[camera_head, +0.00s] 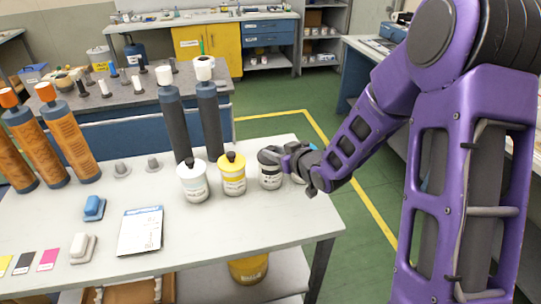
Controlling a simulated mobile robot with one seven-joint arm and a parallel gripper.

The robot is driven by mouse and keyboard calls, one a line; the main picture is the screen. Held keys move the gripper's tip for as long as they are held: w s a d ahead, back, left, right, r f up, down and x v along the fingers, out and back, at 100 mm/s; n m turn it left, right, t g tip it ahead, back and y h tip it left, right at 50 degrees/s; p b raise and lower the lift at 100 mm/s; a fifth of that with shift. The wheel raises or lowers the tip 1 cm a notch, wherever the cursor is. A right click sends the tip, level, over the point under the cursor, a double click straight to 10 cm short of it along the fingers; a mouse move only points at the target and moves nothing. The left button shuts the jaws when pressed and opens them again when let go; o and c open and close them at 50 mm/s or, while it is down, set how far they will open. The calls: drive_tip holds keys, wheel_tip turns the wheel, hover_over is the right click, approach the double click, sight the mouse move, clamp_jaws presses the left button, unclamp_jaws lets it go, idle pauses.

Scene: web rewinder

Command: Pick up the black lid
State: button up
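The black lid (268,155) looks dark grey and sits at the top of a small white-labelled jar (270,178), the rightmost of three jars on the grey-white table. My gripper (285,158) reaches in from the right at lid height. Its tips are at the lid's right side and partly cover it. I cannot tell whether the fingers touch the lid, or whether they are open or shut. The jar stands upright.
A printed sheet (140,230) lies front left. The table's right end (305,215) is clear.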

clamp_jaws()
drive_tip(key=shift+r, duration=0.1)
